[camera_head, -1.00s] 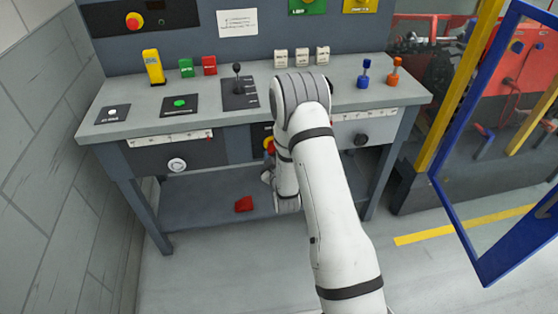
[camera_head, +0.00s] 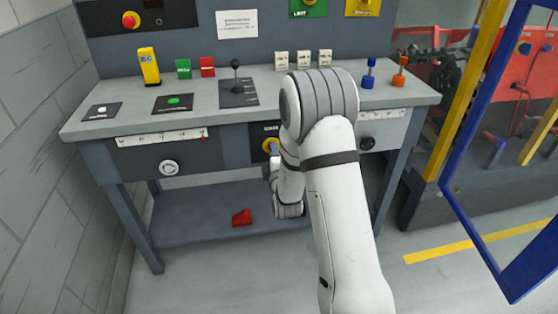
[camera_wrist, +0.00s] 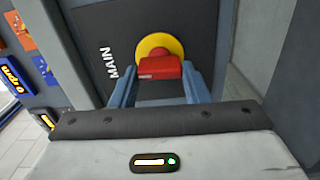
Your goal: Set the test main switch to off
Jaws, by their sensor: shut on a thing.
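The main switch is a red handle (camera_wrist: 160,68) on a round yellow disc (camera_wrist: 152,43), set in a dark panel lettered "MAIN". In the wrist view the red handle lies nearly level across the picture, with the lettering running up the panel at its left. My gripper (camera_wrist: 159,71) is shut on the red handle, one blue-grey finger at each side. In the head view the yellow disc (camera_head: 269,143) shows in the middle of the bench front, partly hidden by my arm. A blue-grey finger is in front of it there, and the handle is hidden.
The bench top (camera_head: 215,98) holds a black lever (camera_head: 235,75), a yellow block (camera_head: 149,66) and several small switches. A round knob (camera_head: 168,168) is on the bench front. A red piece (camera_head: 242,217) lies on the lower shelf. A blue-framed door (camera_head: 480,200) stands at the right.

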